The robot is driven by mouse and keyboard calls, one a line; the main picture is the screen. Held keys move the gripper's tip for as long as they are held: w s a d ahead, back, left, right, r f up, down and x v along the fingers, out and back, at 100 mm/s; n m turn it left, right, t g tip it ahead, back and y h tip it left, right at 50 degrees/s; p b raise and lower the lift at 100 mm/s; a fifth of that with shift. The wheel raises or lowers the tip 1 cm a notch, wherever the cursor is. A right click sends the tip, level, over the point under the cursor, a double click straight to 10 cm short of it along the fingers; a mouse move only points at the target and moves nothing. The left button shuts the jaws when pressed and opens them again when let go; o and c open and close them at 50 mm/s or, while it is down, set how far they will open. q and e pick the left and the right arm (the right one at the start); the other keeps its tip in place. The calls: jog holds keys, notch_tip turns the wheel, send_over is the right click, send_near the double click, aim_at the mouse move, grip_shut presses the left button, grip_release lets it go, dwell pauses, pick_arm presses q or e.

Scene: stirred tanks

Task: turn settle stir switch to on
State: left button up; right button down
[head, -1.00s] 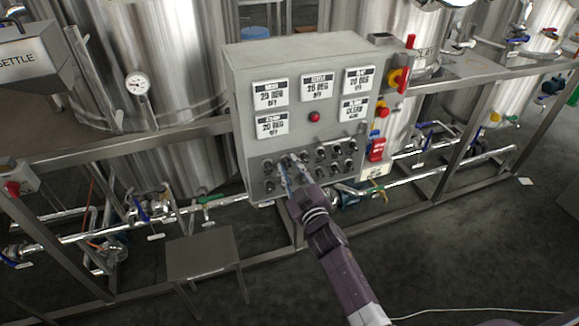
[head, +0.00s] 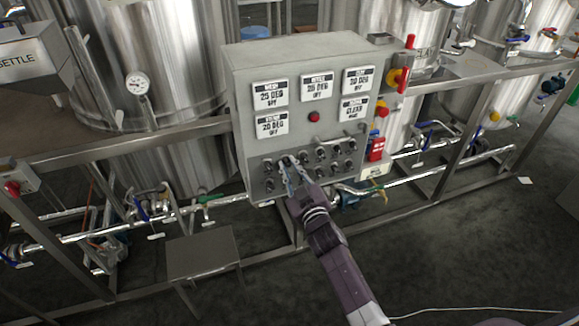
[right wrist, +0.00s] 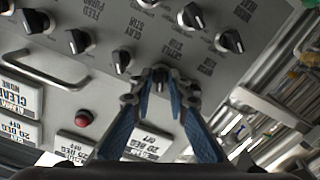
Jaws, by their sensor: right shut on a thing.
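The grey control box (head: 300,55) stands in front of the steel tanks, with rows of black rotary switches on the lower part of its front. My right gripper (head: 287,168) reaches up to the upper row of these switches from below. In the right wrist view the panel appears upside down, and the fingers of my right gripper (right wrist: 160,82) are shut on a black switch knob (right wrist: 159,73). The fingers hide most of this knob, so its setting cannot be read. A label near it seems to read settle stir. My left gripper is out of view.
Other switch knobs (right wrist: 229,41) sit close around the held one. A red button (right wrist: 83,118) and several display plates (right wrist: 21,95) are on the same panel. A metal handle (right wrist: 45,68) sticks out beside them. A small steel stool (head: 200,252) stands at the lower left.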

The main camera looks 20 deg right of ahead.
jog(key=m+p, duration=0.1)
jog(key=m, duration=0.9)
jog(key=shift+f+m, duration=0.1)
jog(key=shift+m, duration=0.3)
dwell(0.3)
jog(key=c, duration=2.1)
grip_release()
jog(key=s, duration=1.2)
jog(key=shift+d, duration=0.2)
